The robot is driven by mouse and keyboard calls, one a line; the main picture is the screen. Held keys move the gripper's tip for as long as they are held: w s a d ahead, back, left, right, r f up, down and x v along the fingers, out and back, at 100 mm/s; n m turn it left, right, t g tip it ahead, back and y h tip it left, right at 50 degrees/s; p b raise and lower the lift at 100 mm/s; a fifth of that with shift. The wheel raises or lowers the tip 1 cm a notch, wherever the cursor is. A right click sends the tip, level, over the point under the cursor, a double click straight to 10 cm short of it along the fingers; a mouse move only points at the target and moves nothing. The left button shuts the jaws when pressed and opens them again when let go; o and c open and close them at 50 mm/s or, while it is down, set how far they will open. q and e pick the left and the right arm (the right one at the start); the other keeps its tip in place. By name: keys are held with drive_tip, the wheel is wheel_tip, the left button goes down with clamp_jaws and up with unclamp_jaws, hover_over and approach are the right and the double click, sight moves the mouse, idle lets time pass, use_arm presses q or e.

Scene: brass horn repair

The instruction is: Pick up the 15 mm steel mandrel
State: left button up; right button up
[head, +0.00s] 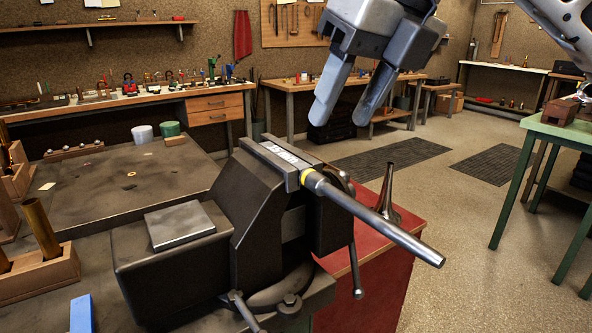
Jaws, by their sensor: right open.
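A long steel mandrel (375,219) with a yellow band near its inner end is held in the jaws of the dark bench vise (262,215). It sticks out toward the lower right, past the bench, with its outer end free. No size mark on it is readable. My right gripper (347,113) hangs above and beyond the vise, fingers pointing down, open and empty. It is apart from the mandrel. My left gripper is out of the picture.
A dark horn-shaped steel piece (388,194) stands on the red cabinet (370,263) behind the mandrel. The workbench (105,190) carries wooden blocks, brass tubes (40,230) and two small tubs. A green table (560,133) stands at right. Open floor lies between.

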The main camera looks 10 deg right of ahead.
sight(315, 172)
drive_tip(key=shift+s+x, duration=0.15)
drive_tip(key=shift+x, duration=2.05)
drive_tip(key=shift+s+x, duration=0.2)
drive_tip(key=shift+x, duration=1.95)
drive_tip(key=shift+a, duration=0.1)
clamp_jaws()
